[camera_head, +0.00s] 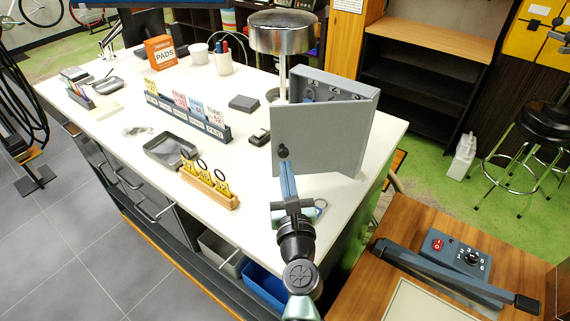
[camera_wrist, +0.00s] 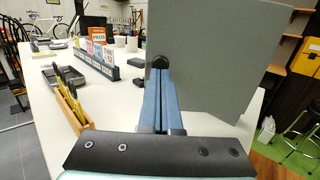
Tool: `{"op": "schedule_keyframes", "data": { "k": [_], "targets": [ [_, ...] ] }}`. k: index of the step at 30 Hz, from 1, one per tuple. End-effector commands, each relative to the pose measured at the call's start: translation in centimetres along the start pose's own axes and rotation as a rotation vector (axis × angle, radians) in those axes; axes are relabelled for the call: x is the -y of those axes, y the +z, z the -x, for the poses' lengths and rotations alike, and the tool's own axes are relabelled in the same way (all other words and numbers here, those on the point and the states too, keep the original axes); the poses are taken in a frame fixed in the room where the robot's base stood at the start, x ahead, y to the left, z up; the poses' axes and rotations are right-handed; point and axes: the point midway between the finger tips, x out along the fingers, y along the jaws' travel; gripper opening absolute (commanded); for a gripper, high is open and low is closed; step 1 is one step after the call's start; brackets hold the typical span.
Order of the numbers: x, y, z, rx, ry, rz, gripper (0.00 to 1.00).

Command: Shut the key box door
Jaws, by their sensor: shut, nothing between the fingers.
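The grey key box (camera_head: 366,92) stands upright on the white counter. In the wrist view the door (camera_wrist: 215,60) fills the upper right. My gripper (camera_head: 284,154) is shut and empty, its dark tip at the door's left edge. The tip also shows in the wrist view (camera_wrist: 160,64), overlapping that edge. I cannot tell whether it touches the door.
A metal lamp or canister (camera_head: 282,34) rises behind the box. A wooden table with a control box (camera_head: 455,255) stands at the lower right.

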Motion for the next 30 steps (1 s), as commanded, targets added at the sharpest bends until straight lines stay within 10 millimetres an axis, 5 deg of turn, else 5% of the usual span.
{"op": "schedule_keyframes", "data": {
  "k": [6,30],
  "targets": [
    [0.0,0.0,-1.8,0.000,-0.001,0.001,0.00],
    [-0.3,-0.1,-3.4,0.001,-0.001,0.002,0.00]
  ]
}}
